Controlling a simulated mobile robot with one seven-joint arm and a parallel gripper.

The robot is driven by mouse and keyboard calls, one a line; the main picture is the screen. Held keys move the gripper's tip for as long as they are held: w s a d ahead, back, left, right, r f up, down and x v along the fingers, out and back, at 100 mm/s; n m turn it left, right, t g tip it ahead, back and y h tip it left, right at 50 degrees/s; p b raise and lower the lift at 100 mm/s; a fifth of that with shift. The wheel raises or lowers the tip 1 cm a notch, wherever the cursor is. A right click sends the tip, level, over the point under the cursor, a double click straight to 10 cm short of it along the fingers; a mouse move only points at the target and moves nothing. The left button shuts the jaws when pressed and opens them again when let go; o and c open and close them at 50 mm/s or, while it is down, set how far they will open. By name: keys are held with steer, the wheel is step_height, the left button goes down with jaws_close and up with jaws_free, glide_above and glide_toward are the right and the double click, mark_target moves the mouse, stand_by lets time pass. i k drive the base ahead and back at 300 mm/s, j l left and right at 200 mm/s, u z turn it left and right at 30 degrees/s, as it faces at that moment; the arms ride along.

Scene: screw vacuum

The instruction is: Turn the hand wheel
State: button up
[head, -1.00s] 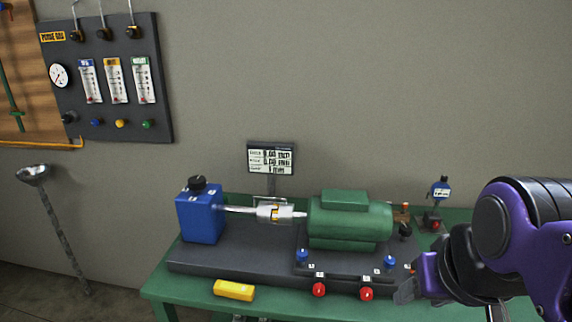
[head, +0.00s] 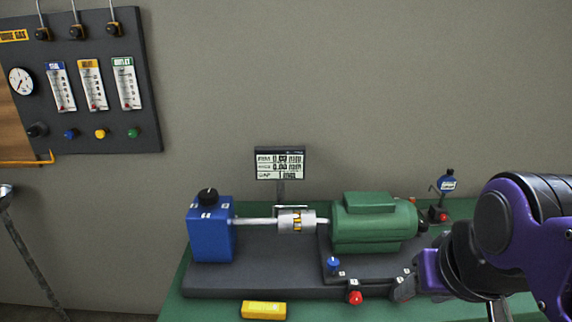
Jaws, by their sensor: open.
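A blue block (head: 211,232) with a black knob (head: 207,195) on top stands at the left of the dark base plate (head: 212,281); the knob may be the hand wheel. A shaft and a silver coupling (head: 297,221) link it to a green motor (head: 372,228). A blue knob (head: 333,265) and a red knob (head: 355,298) sit at the motor's front edge. My gripper (head: 404,288) is open at the lower right, in front of the motor's right side, and appears to hold nothing. It hides part of the plate's right end.
A small display (head: 280,163) stands behind the coupling. A yellow level (head: 264,309) lies at the front of the green bench (head: 173,303). A gas panel (head: 90,80) hangs on the left wall.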

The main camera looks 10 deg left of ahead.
mark_target(209, 198)
steer(key=j+z, duration=0.1)
steer(key=j, duration=1.4)
